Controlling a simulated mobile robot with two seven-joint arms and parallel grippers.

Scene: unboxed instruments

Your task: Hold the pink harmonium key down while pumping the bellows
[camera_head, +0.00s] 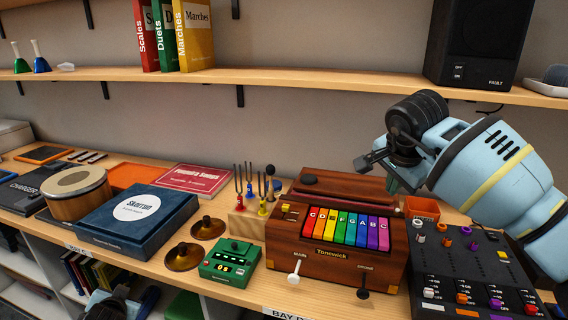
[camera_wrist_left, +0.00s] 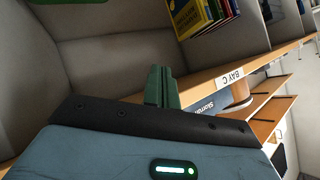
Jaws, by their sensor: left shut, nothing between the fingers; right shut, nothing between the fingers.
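The harmonium (camera_head: 322,259) is a brown wooden box, labelled Tonewick, with a row of coloured keys on top. Its pink key (camera_head: 384,234) is at the right end of the row, beside the purple one. A dark wooden top part, perhaps the bellows, rises behind the keys. A white MAIN knob (camera_head: 295,269) and a black knob (camera_head: 363,281) are on its front. My right gripper (camera_head: 365,164) is shut and empty, above and behind the keys, apart from the harmonium. My left gripper is shut and empty in the left wrist view (camera_wrist_left: 161,88); its arm shows low in the head view.
A mixer panel (camera_head: 450,262) stands close right of the harmonium. Tuning forks (camera_head: 250,188), a green device (camera_head: 230,262), small cymbals (camera_head: 183,256) and a blue box (camera_head: 137,226) crowd the left. A shelf (camera_head: 300,84) with a speaker (camera_head: 480,42) overhangs the back.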

